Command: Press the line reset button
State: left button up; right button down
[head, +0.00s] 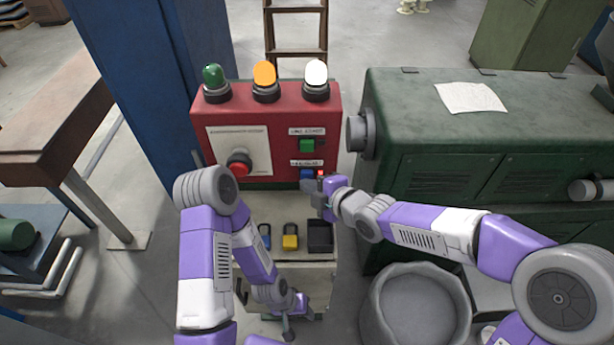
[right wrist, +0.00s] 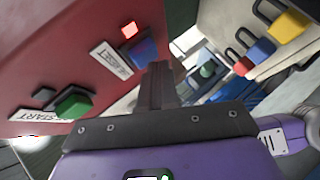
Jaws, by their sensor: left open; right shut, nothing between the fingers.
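A red control panel (head: 270,118) carries a blue button (head: 306,174), labelled as reset in the right wrist view (right wrist: 144,51). A small red light (right wrist: 130,29) glows beside the button. My right gripper (head: 317,197) is shut and empty just in front of the panel's lower right. In the right wrist view its fingertips (right wrist: 160,68) are right beside the blue button's edge; I cannot tell whether they touch it. My left gripper (head: 289,312) is open and empty, low in front of the stand, partly hidden by its arm.
A green start button (head: 307,146) sits above the blue one; a red mushroom button (head: 239,162) is left. Padlocks, one yellow (head: 290,238), lie on the shelf below. A green cabinet (head: 440,190) stands right, a grey bin (head: 377,315) below it.

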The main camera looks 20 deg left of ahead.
jog(key=shift+w+a, duration=0.1)
jog(key=shift+w, duration=0.3)
jog(key=shift+s, duration=0.1)
dwell(0.5)
jog(key=shift+s+d+b, duration=0.25)
jog(key=shift+s+b, duration=0.4)
jog(key=shift+s, duration=0.1)
jog(key=s+b, duration=0.1)
jog(key=s, duration=0.1)
jog(key=s+d+b, duration=0.1)
jog(key=s, duration=0.2)
jog(key=shift+d, duration=0.2)
jog(key=shift+w, duration=0.1)
dwell(0.5)
